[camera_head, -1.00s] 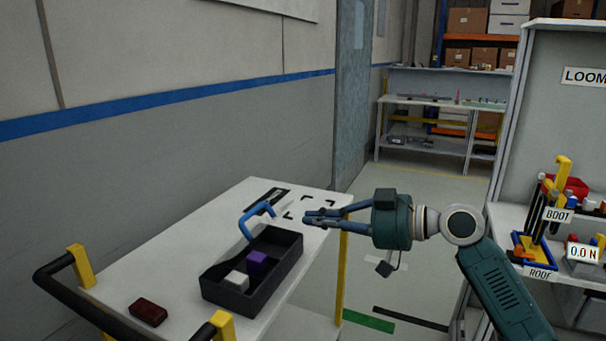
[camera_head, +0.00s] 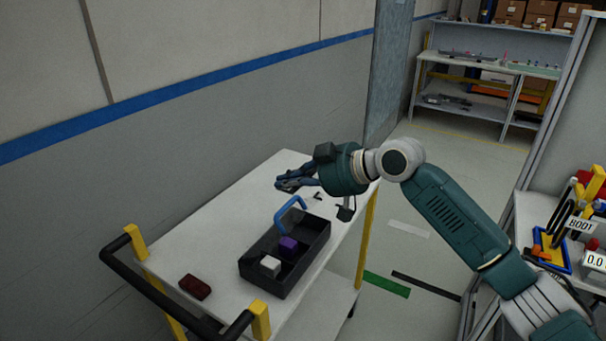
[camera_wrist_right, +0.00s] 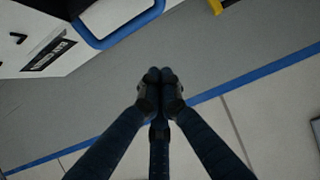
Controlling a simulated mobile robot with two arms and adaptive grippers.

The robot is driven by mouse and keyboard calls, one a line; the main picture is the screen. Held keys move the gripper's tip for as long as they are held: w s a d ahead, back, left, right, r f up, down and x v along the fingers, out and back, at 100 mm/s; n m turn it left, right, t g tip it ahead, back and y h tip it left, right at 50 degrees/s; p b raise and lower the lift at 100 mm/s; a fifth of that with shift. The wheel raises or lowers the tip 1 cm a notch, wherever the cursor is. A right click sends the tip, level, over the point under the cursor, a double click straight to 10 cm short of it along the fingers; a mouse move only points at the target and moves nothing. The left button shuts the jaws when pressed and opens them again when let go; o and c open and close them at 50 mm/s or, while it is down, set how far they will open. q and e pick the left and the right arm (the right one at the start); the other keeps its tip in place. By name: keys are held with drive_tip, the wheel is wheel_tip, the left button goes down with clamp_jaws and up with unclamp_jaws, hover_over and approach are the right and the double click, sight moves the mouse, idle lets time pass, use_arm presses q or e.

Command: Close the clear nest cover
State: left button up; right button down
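I cannot make out a clear nest cover in either view. My right gripper (camera_head: 281,185) is over the far end of the white cart top, beyond the black tray (camera_head: 262,285). In the wrist view its fingers (camera_wrist_right: 160,76) are together, with nothing visible between them. A blue handle (camera_head: 290,212) stands up at the tray's far end, just nearer than the gripper and apart from it. It also shows in the wrist view (camera_wrist_right: 125,33). My left gripper is out of view.
The tray holds a purple block (camera_head: 288,244) and a white block (camera_head: 270,265). A dark red block (camera_head: 195,287) lies on the cart top (camera_head: 205,240). A wall (camera_head: 230,130) runs behind the cart. A bench with a blue-edged holder (camera_head: 548,252) stands at right.

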sight(285, 207)
drive_tip(key=f, duration=0.1)
drive_tip(key=f+p, duration=0.1)
drive_tip(key=a+f+p, duration=0.1)
drive_tip(key=f, duration=0.1)
drive_tip(key=shift+w, duration=0.35)
drive_tip(key=shift+s+d+f, duration=0.25)
drive_tip(key=shift+d, duration=0.1)
drive_tip(key=shift+a, duration=0.15)
drive_tip(key=shift+w+f, duration=0.1)
